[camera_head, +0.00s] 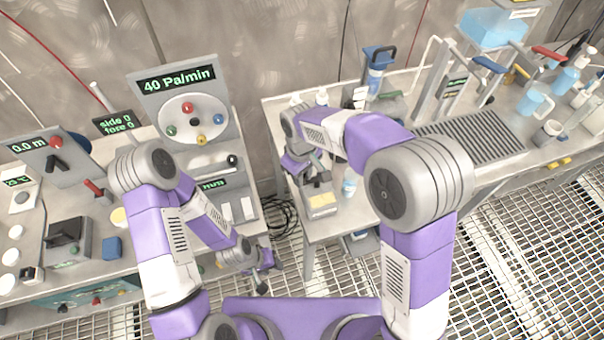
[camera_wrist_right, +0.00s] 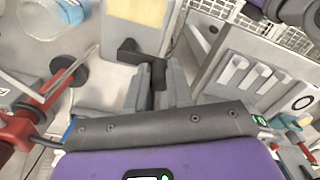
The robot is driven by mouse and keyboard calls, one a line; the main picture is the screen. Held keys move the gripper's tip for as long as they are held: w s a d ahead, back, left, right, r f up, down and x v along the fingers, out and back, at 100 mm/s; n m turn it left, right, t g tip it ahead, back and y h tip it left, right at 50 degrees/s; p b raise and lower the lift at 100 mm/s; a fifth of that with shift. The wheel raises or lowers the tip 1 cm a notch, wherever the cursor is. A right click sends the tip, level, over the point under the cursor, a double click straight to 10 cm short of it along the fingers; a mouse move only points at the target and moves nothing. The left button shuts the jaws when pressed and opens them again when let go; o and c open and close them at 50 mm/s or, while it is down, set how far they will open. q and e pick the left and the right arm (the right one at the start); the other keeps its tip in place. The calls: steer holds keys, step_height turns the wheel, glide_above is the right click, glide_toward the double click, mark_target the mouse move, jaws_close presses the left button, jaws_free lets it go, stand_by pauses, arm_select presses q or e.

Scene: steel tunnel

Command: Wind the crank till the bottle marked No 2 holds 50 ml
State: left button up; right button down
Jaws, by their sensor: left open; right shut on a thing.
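My right gripper (camera_wrist_right: 158,92) is shut on the dark crank (camera_wrist_right: 138,52); its upright handle sits between the fingers in the right wrist view. In the head view the right gripper (camera_head: 298,165) is at the grey device with a pale yellow panel (camera_head: 321,201), and the crank is mostly hidden. A small clear bottle with blue liquid (camera_head: 349,187) stands right of that device. A vessel with blue liquid (camera_wrist_right: 72,14) shows at the wrist view's top left, cut off. I cannot read a No 2 mark or level. My left gripper (camera_head: 263,272) is open and empty, low beside the left bench.
The left bench holds a dial panel reading 40 Pa/min (camera_head: 178,80), a red lever (camera_head: 95,188) and several knobs. Open grated floor lies between the benches.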

steer(key=shift+w, duration=0.1)
